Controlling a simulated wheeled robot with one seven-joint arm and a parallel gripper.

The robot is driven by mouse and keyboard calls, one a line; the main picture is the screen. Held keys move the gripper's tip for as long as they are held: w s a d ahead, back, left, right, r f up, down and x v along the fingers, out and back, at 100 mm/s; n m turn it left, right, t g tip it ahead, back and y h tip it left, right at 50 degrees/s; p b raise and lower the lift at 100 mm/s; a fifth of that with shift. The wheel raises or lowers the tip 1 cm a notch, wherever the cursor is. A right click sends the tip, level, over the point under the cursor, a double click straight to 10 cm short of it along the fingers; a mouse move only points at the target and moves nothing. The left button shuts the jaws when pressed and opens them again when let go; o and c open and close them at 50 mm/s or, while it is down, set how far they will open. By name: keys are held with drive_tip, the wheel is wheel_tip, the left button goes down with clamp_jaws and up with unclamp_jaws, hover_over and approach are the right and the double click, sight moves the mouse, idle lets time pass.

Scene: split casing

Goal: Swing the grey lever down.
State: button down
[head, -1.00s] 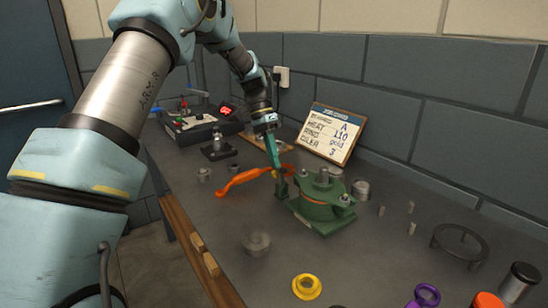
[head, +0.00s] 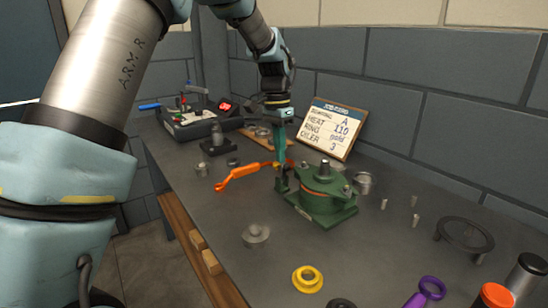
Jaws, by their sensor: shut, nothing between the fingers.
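My gripper (head: 280,150) points straight down with its teal fingers together and nothing visible between them. Its tips are at or just above the small dark green post (head: 282,181) on the left side of the green casing (head: 325,200); I cannot tell if they touch. I cannot make out for certain which part is the grey lever. The control box (head: 195,124) at the back left carries several small handles, one blue (head: 150,106), too small to read clearly.
An orange curved tool (head: 240,175) lies left of the casing, close to my gripper. A sign board (head: 332,130) stands behind. A yellow ring (head: 307,279), a grey flanged part (head: 256,235) and a dark ring stand (head: 464,236) lie around.

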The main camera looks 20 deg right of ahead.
drive_tip(key=shift+s+d+t+b, duration=0.2)
drive_tip(key=shift+s+t+b, duration=0.25)
drive_tip(key=shift+s+t, duration=0.65)
drive_tip(key=shift+s, duration=0.2)
drive_tip(key=shift+w+r+p, duration=0.2)
drive_tip(key=shift+r+p, duration=0.15)
drive_tip(key=shift+p, duration=0.15)
drive_tip(key=w+r+p, duration=0.2)
drive_tip(key=shift+w+a+r, duration=0.15)
drive_tip(key=shift+w+r, duration=0.1)
drive_tip(key=shift+r, duration=0.15)
drive_tip(key=s+r+b, duration=0.1)
drive_tip(key=s+r, duration=0.2)
drive_tip(key=r, duration=0.5)
drive_tip(key=shift+s+d+b, duration=0.3)
drive_tip(key=shift+s+b, duration=0.1)
drive_tip(key=shift+r, duration=0.1)
